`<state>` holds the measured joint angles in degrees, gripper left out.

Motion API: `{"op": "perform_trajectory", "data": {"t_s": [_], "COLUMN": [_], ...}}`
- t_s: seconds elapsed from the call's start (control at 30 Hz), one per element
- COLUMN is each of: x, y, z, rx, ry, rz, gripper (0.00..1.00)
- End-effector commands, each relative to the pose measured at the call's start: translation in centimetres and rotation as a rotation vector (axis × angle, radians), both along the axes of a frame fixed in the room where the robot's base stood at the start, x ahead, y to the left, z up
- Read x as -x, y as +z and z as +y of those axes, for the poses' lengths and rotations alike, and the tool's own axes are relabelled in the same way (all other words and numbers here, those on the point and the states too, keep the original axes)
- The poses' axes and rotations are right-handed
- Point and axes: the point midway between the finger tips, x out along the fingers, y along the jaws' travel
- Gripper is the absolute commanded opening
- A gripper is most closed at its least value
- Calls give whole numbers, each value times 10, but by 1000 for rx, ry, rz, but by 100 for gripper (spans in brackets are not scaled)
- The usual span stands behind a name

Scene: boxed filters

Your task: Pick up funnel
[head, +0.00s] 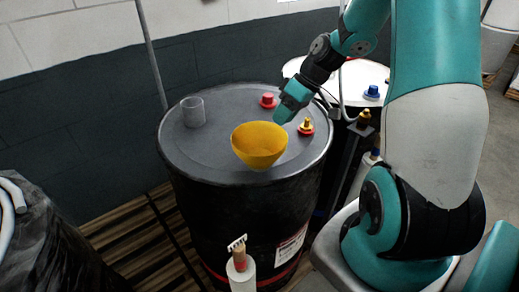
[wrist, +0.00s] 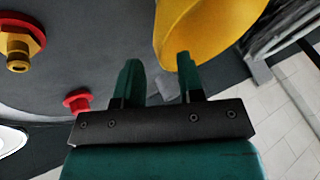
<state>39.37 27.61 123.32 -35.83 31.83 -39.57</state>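A yellow funnel (head: 260,146) stands on the black drum's lid (head: 222,145) with its wide mouth up. It also shows at the top of the wrist view (wrist: 212,35), partly cut off by the frame edge. My gripper (head: 283,117) is just behind and to the right of the funnel in the head view. In the wrist view my gripper (wrist: 158,80) has its two fingers apart with nothing held between them. The right finger overlaps the funnel's edge in that view; I cannot tell whether they touch.
A grey cup (head: 193,112) stands on the lid at the left. A red cap (head: 268,100) and a brass fitting (head: 306,126) sit behind and right of the funnel. A brush in a white holder (head: 240,268) is in front of the drum. A white-topped drum (head: 362,78) stands behind.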

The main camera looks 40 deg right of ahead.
Motion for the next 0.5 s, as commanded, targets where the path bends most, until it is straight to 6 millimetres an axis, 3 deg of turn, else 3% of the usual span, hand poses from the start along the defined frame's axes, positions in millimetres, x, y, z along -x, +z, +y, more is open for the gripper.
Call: {"op": "perform_trajectory", "data": {"t_s": [0.27, 0.5], "x": [-5, -14], "y": [-17, -45], "z": [13, 31], "rx": [-3, -1], "ry": [3, 2], "rz": [3, 3], "gripper": [35, 35]}}
